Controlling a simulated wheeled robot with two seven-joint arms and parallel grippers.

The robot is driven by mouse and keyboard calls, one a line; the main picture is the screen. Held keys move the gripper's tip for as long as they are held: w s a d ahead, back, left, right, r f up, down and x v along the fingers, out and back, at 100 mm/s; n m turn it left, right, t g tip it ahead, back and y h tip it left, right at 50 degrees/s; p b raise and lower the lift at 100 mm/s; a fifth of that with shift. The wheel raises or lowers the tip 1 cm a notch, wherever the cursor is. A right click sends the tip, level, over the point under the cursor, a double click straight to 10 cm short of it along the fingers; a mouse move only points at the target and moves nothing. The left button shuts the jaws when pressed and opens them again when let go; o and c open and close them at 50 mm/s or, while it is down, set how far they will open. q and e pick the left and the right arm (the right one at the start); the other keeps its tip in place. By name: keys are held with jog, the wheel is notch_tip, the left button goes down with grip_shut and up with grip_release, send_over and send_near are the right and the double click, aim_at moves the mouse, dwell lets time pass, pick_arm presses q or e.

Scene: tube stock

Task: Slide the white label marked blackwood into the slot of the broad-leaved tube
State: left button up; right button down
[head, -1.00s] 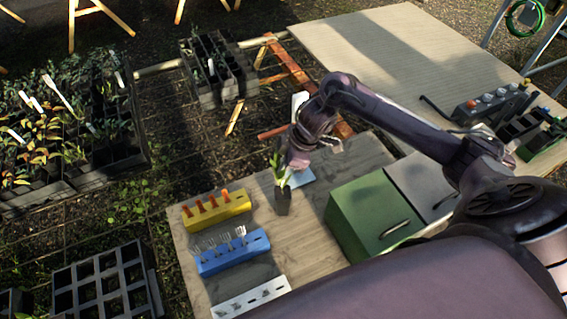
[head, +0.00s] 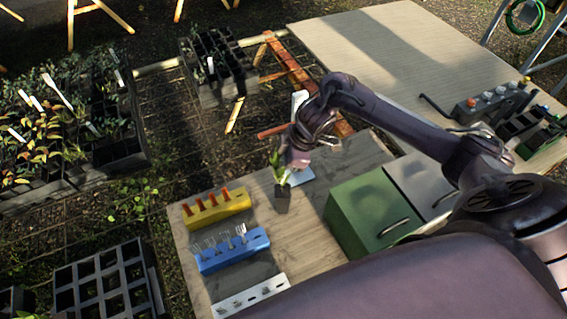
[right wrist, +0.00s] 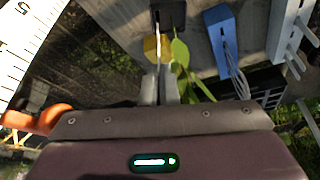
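The broad-leaved tube (head: 282,201) is a small dark pot standing upright on the wooden bench, with green leaves (head: 276,165) rising from it. My right gripper (right wrist: 157,88) is just behind and above it in the head view. In the right wrist view its fingers are close together on a thin pale strip, seen nearly edge-on, which looks like the white label (right wrist: 158,55). The strip points toward the dark tube (right wrist: 170,14), beside the leaves (right wrist: 180,57). Its lettering is not readable, and the slot and any contact are unclear. My left gripper is not in view.
Left of the tube are a yellow block (head: 222,210), a blue block (head: 236,255) with small forks, and a white slotted strip (head: 250,297). A green box (head: 368,215) stands to the right. Plant trays stand at far left.

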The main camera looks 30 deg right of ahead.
aim_at(283, 184)
jog(key=shift+f+b, duration=1.65)
jog(key=shift+f, duration=1.05)
jog(key=shift+f, duration=0.25)
jog(key=c, duration=2.1)
grip_release()
jog(key=o, duration=0.5)
jog(key=shift+b+v, duration=0.55)
jog(key=shift+v, duration=3.35)
